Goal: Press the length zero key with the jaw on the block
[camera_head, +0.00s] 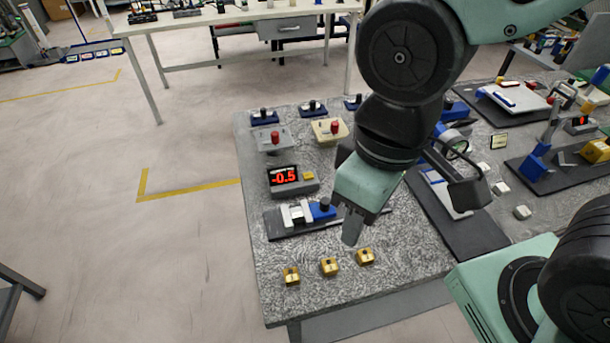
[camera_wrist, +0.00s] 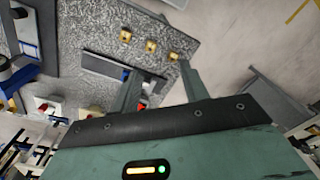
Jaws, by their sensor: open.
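The length readout (camera_head: 284,176) is a dark box showing a red -0.5, with a yellow key (camera_head: 308,175) at its right end. In front of it lies a dark-based gauge (camera_head: 277,224) with pale grey jaws (camera_head: 297,213) and a blue slide (camera_head: 322,209). I cannot tell whether the jaw touches a block. Several small gold blocks (camera_head: 329,266) stand apart near the table's front edge; they also show in the wrist view (camera_wrist: 150,46). My gripper (camera_head: 352,228) is open, right of the gauge. Its two fingers (camera_wrist: 160,88) partly cover the gauge in the wrist view.
Behind the readout are a grey box with a red knob (camera_head: 272,138) and a cream one (camera_head: 329,130). Several blue-based pieces (camera_head: 264,116) line the table's back edge. Dark mats with tools (camera_head: 458,225) lie right. The speckled tabletop (camera_head: 300,255) is bare around the gold blocks.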

